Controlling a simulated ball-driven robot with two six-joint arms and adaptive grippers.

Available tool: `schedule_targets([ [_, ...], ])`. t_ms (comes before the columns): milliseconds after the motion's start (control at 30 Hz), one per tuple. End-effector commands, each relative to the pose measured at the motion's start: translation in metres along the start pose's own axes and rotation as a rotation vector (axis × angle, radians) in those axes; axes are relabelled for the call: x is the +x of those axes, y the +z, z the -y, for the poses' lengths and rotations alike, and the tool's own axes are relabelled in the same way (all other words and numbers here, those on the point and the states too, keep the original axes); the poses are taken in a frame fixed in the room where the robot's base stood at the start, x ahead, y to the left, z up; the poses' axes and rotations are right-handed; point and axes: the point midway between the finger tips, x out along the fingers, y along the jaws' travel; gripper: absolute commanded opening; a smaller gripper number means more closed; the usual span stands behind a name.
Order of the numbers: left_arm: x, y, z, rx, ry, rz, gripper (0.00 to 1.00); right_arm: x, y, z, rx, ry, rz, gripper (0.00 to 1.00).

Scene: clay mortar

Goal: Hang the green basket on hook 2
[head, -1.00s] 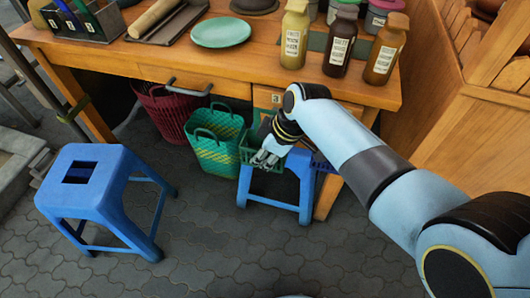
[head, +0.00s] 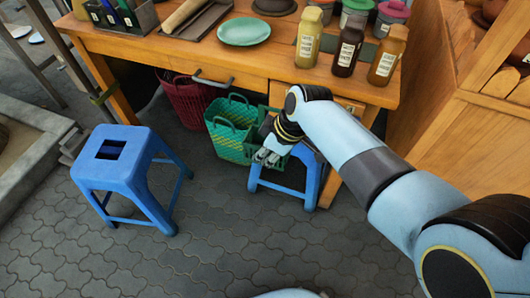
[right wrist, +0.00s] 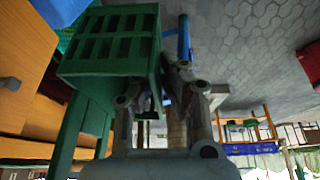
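A plain green slotted basket (right wrist: 112,45) fills the upper left of the right wrist view, close beside my right gripper (right wrist: 172,85). A green strip (right wrist: 85,125) runs down from it past the camera. In the head view my right gripper (head: 266,157) is low under the table's front, pointing down-left; the green basket shows only in small parts behind it. A green-and-yellow woven basket (head: 226,136) with handles hangs just left of it. Whether the fingers are closed on the green basket is unclear. The hook labels are hidden or unreadable. My left gripper is out of view.
A dark red basket (head: 188,100) is under the table (head: 140,50) at left. One blue stool (head: 112,160) stands on open paving; another blue stool (head: 290,180) is below my gripper. Bottles (head: 349,50) and a green plate (head: 245,32) are on top. A wooden cabinet (head: 455,130) stands right.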

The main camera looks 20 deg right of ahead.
Motion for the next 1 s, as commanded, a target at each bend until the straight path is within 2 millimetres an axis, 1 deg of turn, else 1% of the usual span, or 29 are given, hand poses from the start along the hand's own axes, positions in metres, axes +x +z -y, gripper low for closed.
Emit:
schedule_targets([
  [367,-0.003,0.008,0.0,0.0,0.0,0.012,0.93,-0.001,0.0,0.002,0.0,0.0,0.0,0.0],
  [1000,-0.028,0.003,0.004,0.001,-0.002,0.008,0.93,-0.002,-0.001,0.044,0.0,-0.001,0.0,0.0],
])
